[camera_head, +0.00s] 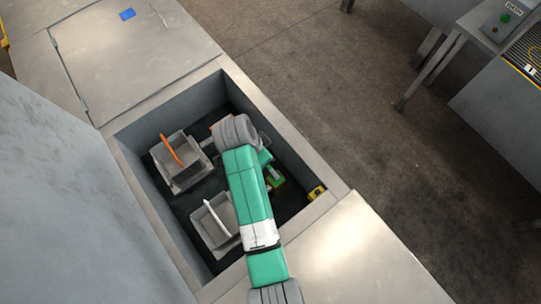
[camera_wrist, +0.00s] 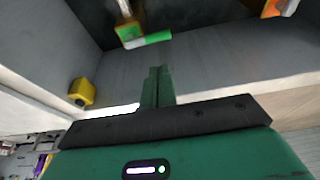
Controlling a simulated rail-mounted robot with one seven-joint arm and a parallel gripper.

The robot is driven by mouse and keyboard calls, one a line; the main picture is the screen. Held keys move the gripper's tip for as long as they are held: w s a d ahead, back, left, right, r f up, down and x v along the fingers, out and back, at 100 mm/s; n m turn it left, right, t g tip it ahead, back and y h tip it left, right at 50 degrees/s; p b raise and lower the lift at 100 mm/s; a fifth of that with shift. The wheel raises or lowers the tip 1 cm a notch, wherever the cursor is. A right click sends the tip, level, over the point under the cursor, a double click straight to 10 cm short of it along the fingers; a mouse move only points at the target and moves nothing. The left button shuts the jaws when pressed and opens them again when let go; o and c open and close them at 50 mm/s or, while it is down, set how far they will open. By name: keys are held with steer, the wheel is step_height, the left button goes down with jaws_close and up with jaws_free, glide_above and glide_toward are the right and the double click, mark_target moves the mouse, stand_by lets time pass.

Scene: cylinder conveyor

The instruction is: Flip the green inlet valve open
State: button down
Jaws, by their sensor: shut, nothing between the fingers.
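The green inlet valve shows at the top of the wrist view as a green and white lever (camera_wrist: 147,41) on a yellow-orange body (camera_wrist: 128,30). In the head view a small green part (camera_head: 278,182), which looks like the same valve, sits in the recessed pit just right of my arm and is partly hidden by it. My gripper (camera_wrist: 158,72) is shut and empty. Its fingertips appear just below the lever in the wrist view, with a visible gap between them; the depth of that gap is hard to tell.
The pit's metal rim (camera_head: 327,203) surrounds the work area. A grey box with an orange handle (camera_head: 172,150) and another with a white handle (camera_head: 215,218) stand in the pit. A yellow block (camera_head: 317,192) sits at the pit's right wall and shows in the wrist view (camera_wrist: 82,92).

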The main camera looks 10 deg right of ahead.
mark_target(269, 168)
steer(key=b+x, duration=0.2)
steer(key=x, duration=0.8)
steer(key=shift+r, duration=0.1)
stand_by(0.4)
